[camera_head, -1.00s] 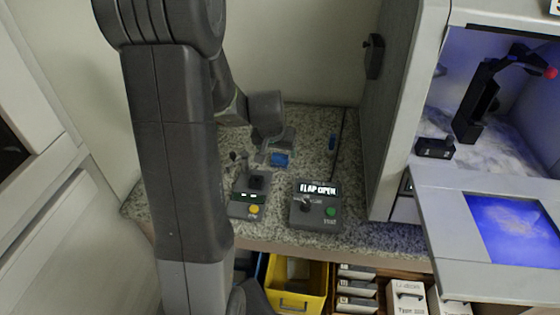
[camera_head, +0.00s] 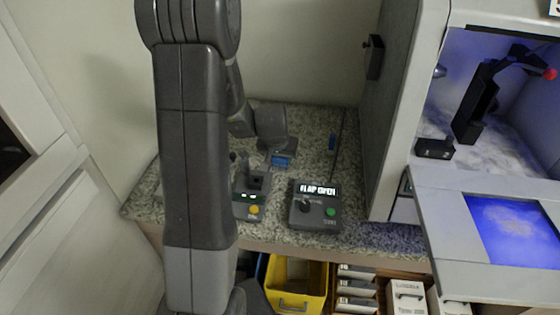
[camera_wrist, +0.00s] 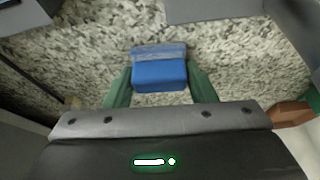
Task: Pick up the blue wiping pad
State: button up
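The blue wiping pad (camera_wrist: 160,74) lies on the speckled worktop, with a paler blue strip along its far edge in the wrist view. In the head view the pad (camera_head: 281,161) is small and partly covered by my gripper (camera_head: 279,153), which is over it. In the wrist view the two green fingers of my gripper (camera_wrist: 160,79) stand apart, one on each side of the pad. Narrow gaps seem to show between the fingers and the pad. The fingers are open and not visibly pressing on it.
A control box reading "FLAP OPEN" (camera_head: 315,207) and another with a yellow button (camera_head: 248,198) stand in front of the pad. A blue item (camera_head: 332,142) is to its right. A cabinet with an open flap (camera_head: 480,235) is at right. A yellow bin (camera_head: 297,285) is below.

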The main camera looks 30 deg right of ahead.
jog(key=shift+c, duration=1.2)
jog(key=shift+r, duration=0.1)
notch_tip(320, 180, up, 10)
jog(key=shift+f+p, duration=0.1)
jog(key=shift+p, duration=0.2)
jog(key=shift+o, duration=1.3)
jog(key=shift+c, duration=0.9)
jog(key=shift+s+a, duration=0.1)
